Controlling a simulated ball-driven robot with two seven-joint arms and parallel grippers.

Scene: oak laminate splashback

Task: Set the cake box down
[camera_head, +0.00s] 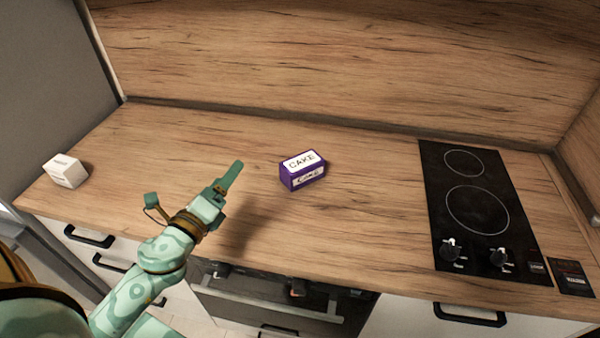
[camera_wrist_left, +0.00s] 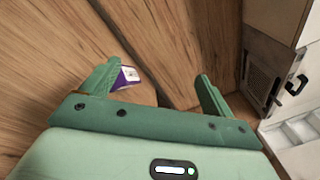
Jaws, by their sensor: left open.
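The cake box (camera_head: 302,171) is purple with a white label reading CAKE. It rests upright on the wooden worktop, near the middle of the head view. My left gripper (camera_head: 231,178) is to the left of the box, apart from it, and holds nothing. In the left wrist view the gripper (camera_wrist_left: 160,85) shows its two fingers spread wide. Part of the cake box (camera_wrist_left: 130,74) shows there beside the left finger, which hides some of it. My right gripper is not in view.
A white box (camera_head: 66,170) stands at the worktop's left end. A black hob (camera_head: 470,205) with two rings and knobs lies to the right. The splashback (camera_head: 330,60) rises behind. The worktop (camera_head: 370,200) is clear between the cake box and the hob.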

